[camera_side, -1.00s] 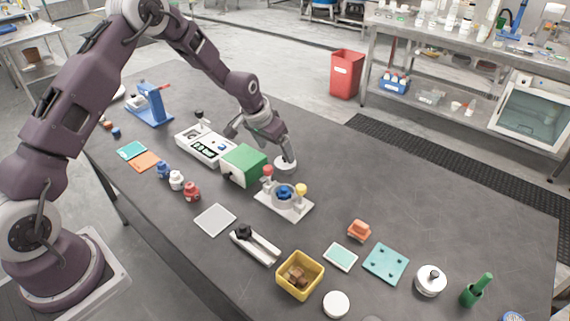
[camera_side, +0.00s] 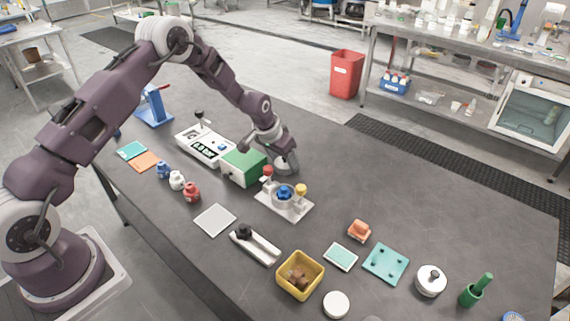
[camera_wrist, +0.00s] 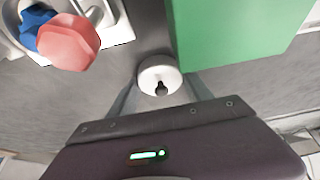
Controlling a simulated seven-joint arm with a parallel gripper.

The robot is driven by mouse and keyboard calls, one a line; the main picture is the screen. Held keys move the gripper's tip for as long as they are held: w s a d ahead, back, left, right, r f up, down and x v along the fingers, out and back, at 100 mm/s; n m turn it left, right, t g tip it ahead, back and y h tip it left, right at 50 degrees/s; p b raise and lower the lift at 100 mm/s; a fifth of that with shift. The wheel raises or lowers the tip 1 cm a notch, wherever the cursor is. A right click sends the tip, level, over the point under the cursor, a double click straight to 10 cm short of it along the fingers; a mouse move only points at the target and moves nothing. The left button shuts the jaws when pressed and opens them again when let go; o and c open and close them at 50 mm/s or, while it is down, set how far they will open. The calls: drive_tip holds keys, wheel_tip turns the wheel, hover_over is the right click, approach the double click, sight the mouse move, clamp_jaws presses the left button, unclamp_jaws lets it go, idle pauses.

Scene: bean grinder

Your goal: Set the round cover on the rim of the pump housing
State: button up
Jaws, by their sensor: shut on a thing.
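The round cover (camera_wrist: 152,68) is a pale disc with a dark knob. In the wrist view it sits between the fingers of my gripper (camera_wrist: 160,88), which is shut on it. In the side view my gripper (camera_side: 286,168) is just behind the pump housing, beside the green block, and mostly hides the cover. The pump housing (camera_side: 285,201) is a light grey ring with a blue rotor inside, on a pale plate with a red knob and a yellow knob. Part of it shows at the wrist view's upper left, apart from the cover.
A clamp-like part (camera_side: 255,245), yellow bin (camera_side: 300,276) and knobbed white lid (camera_side: 430,281) lie toward the front.

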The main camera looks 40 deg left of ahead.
wheel_tip(320, 180, up, 9)
drive_tip(key=shift+r, duration=0.2)
drive_tip(key=s+d+r, duration=0.1)
drive_tip(key=s+r, duration=0.3)
drive_tip(key=s, duration=0.4)
drive_tip(key=s+d+r, duration=0.1)
drive_tip(key=s+r, duration=0.3)
drive_tip(key=s, duration=0.5)
drive_tip(key=s+f, duration=0.5)
drive_tip(key=w+a+f, duration=0.1)
drive_tip(key=w+a, duration=0.1)
drive_tip(key=w, duration=0.9)
drive_tip(key=w+a+f, duration=0.1)
drive_tip(key=w+a, duration=0.2)
drive_tip(key=w, duration=0.8)
wheel_tip(320, 180, down, 10)
drive_tip(key=shift+f, duration=0.1)
drive_tip(key=o, duration=1.6)
drive_tip(key=shift+f, duration=0.1)
